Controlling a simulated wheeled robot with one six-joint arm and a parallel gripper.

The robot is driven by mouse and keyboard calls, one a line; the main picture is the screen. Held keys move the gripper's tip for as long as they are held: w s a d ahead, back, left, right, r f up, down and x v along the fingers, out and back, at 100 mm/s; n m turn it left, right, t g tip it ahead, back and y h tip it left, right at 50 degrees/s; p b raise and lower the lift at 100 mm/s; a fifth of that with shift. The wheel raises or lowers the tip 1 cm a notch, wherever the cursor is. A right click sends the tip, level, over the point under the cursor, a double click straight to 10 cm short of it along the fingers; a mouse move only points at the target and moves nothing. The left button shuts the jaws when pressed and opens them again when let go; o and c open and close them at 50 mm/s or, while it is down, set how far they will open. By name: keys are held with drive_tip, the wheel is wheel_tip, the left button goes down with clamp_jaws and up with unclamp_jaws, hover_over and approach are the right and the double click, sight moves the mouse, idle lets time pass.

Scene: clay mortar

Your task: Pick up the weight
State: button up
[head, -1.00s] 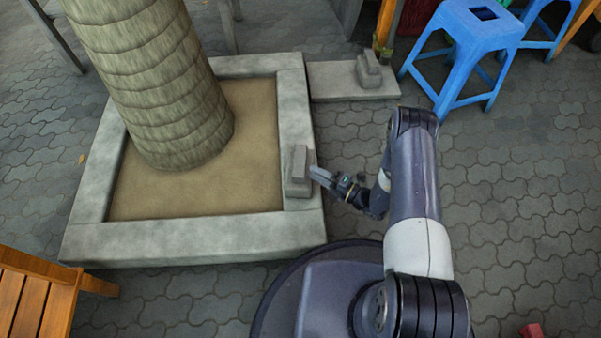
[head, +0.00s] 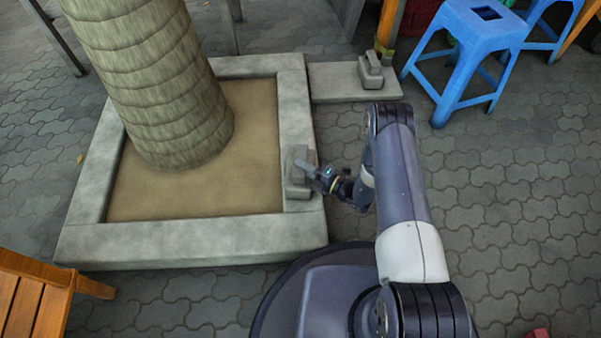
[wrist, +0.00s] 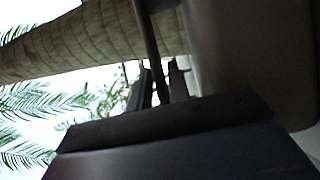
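The weight (head: 296,182) is a grey block with a raised handle-like top, sitting on the right rim of the stone planter. My gripper (head: 308,167) reaches in from the right, its fingers over the weight's upper part and hiding some of it. In the wrist view the two fingers of my gripper (wrist: 160,78) stand apart, with a dark bar running down between them. I cannot tell whether either finger touches the bar. A large grey surface, seemingly the weight (wrist: 250,55), fills the right side close up.
The planter (head: 190,240) holds sand and a thick palm trunk (head: 155,80). A second similar grey block (head: 370,72) stands on a low slab (head: 335,85) behind. Blue stools (head: 480,40) are at upper right, a wooden bench (head: 30,300) at lower left.

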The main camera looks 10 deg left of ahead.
clamp_jaws()
idle(0.9)
drive_tip(key=shift+w+r, duration=0.1)
drive_tip(key=shift+r, duration=0.1)
